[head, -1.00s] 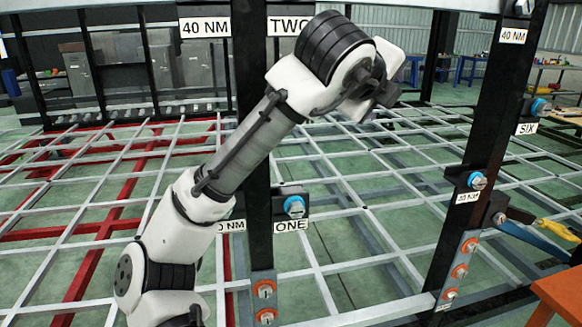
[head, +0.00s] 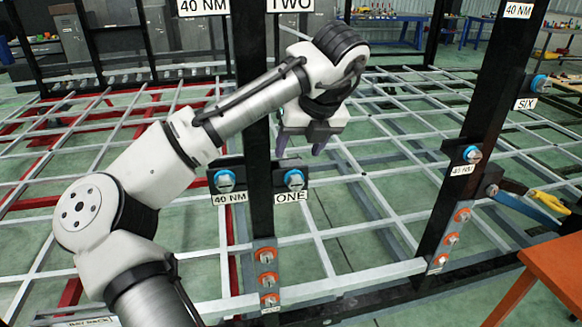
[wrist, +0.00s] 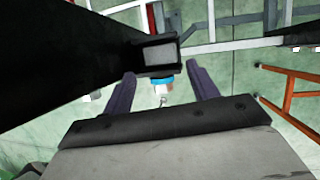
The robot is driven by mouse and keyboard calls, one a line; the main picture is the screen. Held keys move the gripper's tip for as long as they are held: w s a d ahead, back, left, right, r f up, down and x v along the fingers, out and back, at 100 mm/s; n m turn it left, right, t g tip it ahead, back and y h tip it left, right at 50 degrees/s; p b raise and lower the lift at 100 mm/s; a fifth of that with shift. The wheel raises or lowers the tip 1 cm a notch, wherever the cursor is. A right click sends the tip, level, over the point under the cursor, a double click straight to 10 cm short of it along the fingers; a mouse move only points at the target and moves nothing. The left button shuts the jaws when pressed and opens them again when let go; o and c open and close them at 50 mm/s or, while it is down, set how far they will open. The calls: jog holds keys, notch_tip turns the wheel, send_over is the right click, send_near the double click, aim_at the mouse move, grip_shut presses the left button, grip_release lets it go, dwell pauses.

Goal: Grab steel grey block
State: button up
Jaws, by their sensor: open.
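My gripper (head: 301,146) hangs above the bolt labelled ONE (head: 294,180), with its fingers pointing down. In the wrist view its two purple-grey fingers (wrist: 161,72) are apart with nothing held between them. A dark bracket with a grey rectangular face (wrist: 160,53) shows near the fingertips there. A blue-collared bolt (wrist: 165,82) sticks out of this bracket and appears between the fingers. I cannot tell for sure which thing is the steel grey block. Grey plates with orange-ringed bolts sit low on the left post (head: 266,278) and the right post (head: 442,250).
A black upright post (head: 252,120) stands close beside my gripper. Another post (head: 455,180) with bolts stands at right. An orange table (head: 560,270) is at the lower right. A white and red floor-level frame grid spreads behind, with green floor between.

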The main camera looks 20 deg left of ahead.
aim_at(293, 164)
jog(key=shift+p+x, duration=0.9)
jog(key=shift+x, duration=2)
jog(key=shift+w+r, duration=0.1)
jog(key=c, duration=0.8)
